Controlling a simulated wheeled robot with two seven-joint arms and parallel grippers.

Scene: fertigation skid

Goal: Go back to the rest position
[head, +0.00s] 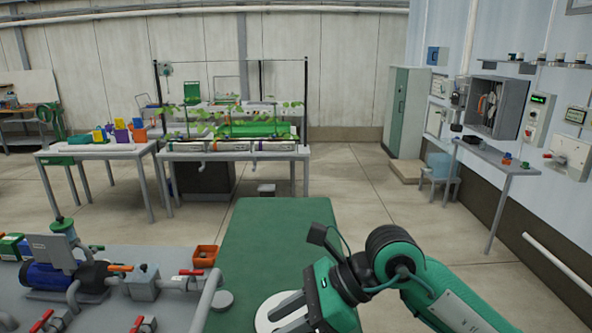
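My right arm comes in from the lower right, and its green and grey gripper (283,314) is low in the picture, pointing left. Its two grey fingers look apart, with nothing seen between them except the white surface beyond. The gripper shows over a white round thing (262,324) at the near end of a green surface (262,241). I cannot tell whether they touch. The bottom edge cuts off part of the gripper. My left gripper is not in view.
On the left, a grey bench (120,258) carries a blue pump (52,274), red-handled valves, pipes and an orange bin (205,256). Plant racks (235,155) stand farther back. A wall shelf (497,160) is at right. Open floor (350,190) lies between.

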